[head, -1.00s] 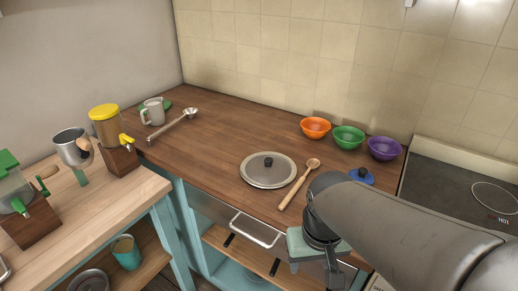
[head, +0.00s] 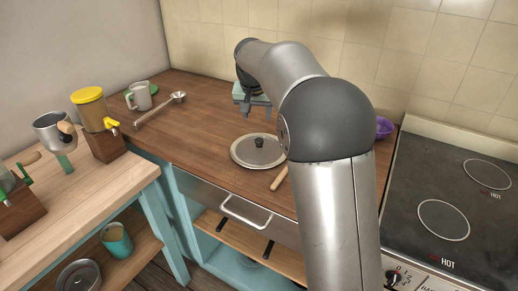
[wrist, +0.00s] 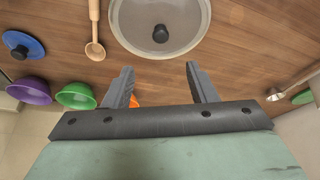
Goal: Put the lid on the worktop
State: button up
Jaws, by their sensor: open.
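A round grey lid (head: 258,151) with a black knob lies on the brown wooden worktop (head: 205,118). It also shows at the top of the wrist view (wrist: 160,15), knob (wrist: 160,34) towards me. My gripper (head: 256,112) is open and empty, above the worktop and behind the lid in the head view. In the wrist view its two fingers (wrist: 159,72) point towards the lid, with a gap between them and the knob. A smaller blue lid (wrist: 23,46) with a black knob lies at the left of the wrist view; my arm hides it in the head view.
A wooden spoon (wrist: 94,30) lies beside the grey lid. Purple (wrist: 28,91) and green (wrist: 76,96) bowls stand near the wall. A ladle (head: 160,108) and mug (head: 140,96) are at the back left. The hob (head: 450,200), marked hot, is at right.

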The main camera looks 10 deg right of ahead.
jog(key=p, duration=0.1)
send_near(259, 140)
jog(key=x, duration=0.2)
jog(key=shift+d+f, duration=0.15)
jog(key=shift+f, duration=0.15)
jog(key=shift+p+x, duration=1.15)
jog(key=shift+x, duration=1.45)
jog(key=shift+w+r, duration=0.1)
jog(key=shift+w, duration=0.05)
grip_shut()
